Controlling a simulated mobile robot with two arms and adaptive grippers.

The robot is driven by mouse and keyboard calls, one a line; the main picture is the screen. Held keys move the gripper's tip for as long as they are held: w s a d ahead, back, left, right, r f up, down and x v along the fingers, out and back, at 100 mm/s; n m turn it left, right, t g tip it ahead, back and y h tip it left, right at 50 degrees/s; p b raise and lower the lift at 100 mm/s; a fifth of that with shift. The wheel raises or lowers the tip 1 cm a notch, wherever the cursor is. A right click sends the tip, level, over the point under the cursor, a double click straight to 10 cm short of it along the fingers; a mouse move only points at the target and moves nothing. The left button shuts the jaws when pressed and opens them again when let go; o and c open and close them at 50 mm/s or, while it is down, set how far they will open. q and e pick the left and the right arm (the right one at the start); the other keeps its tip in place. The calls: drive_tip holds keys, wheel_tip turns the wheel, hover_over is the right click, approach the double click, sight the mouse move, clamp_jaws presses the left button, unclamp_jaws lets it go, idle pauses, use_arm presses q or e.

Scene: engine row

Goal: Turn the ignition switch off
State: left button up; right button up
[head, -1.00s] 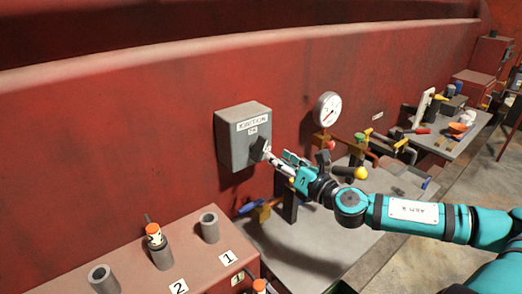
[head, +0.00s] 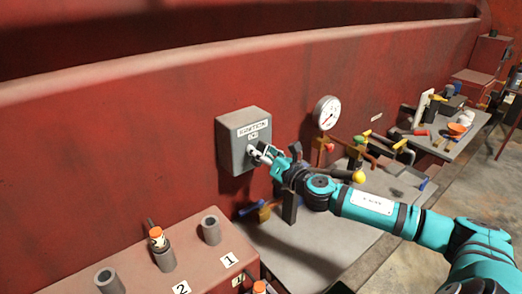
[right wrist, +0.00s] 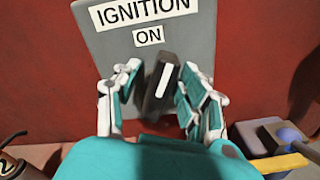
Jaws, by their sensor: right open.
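The ignition switch is a grey box (head: 232,138) on the red wall, labelled IGNITION and ON. In the right wrist view the box (right wrist: 190,40) fills the upper middle. Its dark knob (right wrist: 154,98) bears a white stripe and leans a little to the right at the top. My right gripper (head: 263,153) is at the front of the box, covering most of the knob in the head view. In the right wrist view my right gripper (right wrist: 160,76) is open, with a finger on each side of the knob. I cannot tell whether either finger touches it. My left gripper is out of view.
A white gauge (head: 326,112) is on the wall right of the box. Below is a grey bench (head: 300,250) with valves and a yellow ball knob (head: 359,177). A red ledge (head: 207,268) with grey tubes is at the lower left.

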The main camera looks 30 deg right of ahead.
clamp_jaws()
idle(0.5)
drive_tip(key=m, duration=0.3)
drive_tip(key=shift+d+f, duration=0.1)
drive_tip(key=m, duration=0.3)
drive_tip(key=shift+d+f+m, duration=0.1)
drive_tip(key=shift+m, duration=0.2)
drive_tip(key=m, duration=0.6)
drive_tip(key=shift+d+f, duration=0.1)
drive_tip(key=shift+f, duration=0.15)
